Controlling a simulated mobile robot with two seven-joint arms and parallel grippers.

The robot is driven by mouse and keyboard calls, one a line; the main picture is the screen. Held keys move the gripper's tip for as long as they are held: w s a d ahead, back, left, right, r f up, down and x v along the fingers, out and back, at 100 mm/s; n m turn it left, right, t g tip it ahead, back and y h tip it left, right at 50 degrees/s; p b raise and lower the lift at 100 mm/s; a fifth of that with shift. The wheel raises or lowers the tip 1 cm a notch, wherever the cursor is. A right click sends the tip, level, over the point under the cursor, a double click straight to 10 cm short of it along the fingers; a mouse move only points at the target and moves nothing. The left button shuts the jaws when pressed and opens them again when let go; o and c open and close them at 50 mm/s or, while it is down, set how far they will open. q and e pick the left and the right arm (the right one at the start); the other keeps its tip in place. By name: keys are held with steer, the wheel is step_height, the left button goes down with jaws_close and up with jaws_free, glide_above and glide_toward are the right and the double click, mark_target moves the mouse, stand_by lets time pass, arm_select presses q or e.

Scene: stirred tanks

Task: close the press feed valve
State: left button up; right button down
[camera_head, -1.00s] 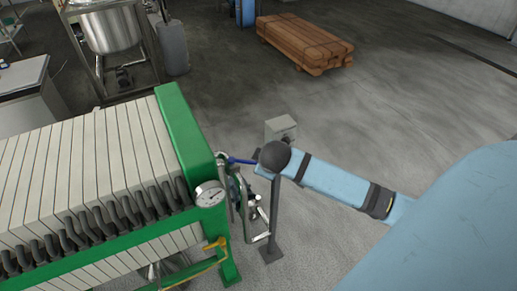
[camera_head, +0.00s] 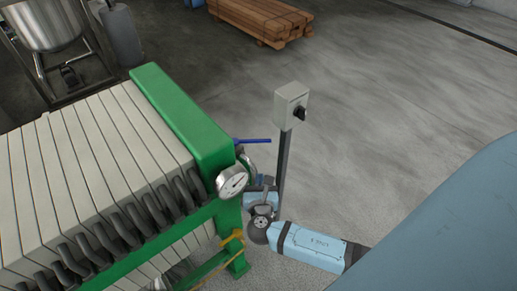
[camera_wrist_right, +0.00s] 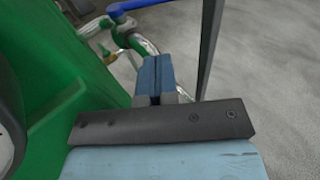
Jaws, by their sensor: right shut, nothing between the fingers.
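The press feed valve shows by its blue lever (camera_head: 253,141), which sticks out to the right of the green filter press end plate (camera_head: 183,118). The lever also shows at the top of the right wrist view (camera_wrist_right: 131,6), above a metal pipe and fitting (camera_wrist_right: 128,32). My right gripper (camera_head: 258,194) is below the lever and apart from it, beside the press. Its blue fingers (camera_wrist_right: 155,76) are together and empty. Part of the valve body is hidden behind the press and gauge. My left gripper is not in view.
A grey switch box (camera_head: 291,105) on a thin post stands just right of my right gripper. A round gauge (camera_head: 232,181) is on the press corner. A yellow-handled part (camera_head: 232,237) is below it. Stacked timber (camera_head: 260,18) lies at the back; the floor right is clear.

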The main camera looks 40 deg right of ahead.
mark_target(261, 141)
steer(key=x, duration=0.4)
steer(key=p+x, duration=0.1)
steer(key=x, duration=0.4)
steer(key=r+x, duration=0.1)
steer(key=x, duration=0.3)
steer(key=shift+w+d, duration=0.2)
steer(key=shift+w, duration=0.1)
steer(key=shift+w+d+n+t+y, duration=0.3)
steer(key=shift+d+n+t+y, duration=0.2)
steer(key=shift+n+y, duration=0.35)
steer(key=shift+w+d+n+y, duration=0.15)
steer(key=shift+n+y, duration=0.2)
steer(key=shift+y, duration=0.1)
steer(key=n+y, duration=0.1)
steer(key=w+d+n+t+y, duration=0.1)
steer(key=y+b, duration=0.1)
steer(key=shift+w+d+n+y, duration=0.25)
steer(key=shift+w+n+y, duration=0.1)
steer(key=shift+n+y, duration=0.05)
steer(key=shift+w+d, duration=0.35)
steer(key=shift+w, duration=0.65)
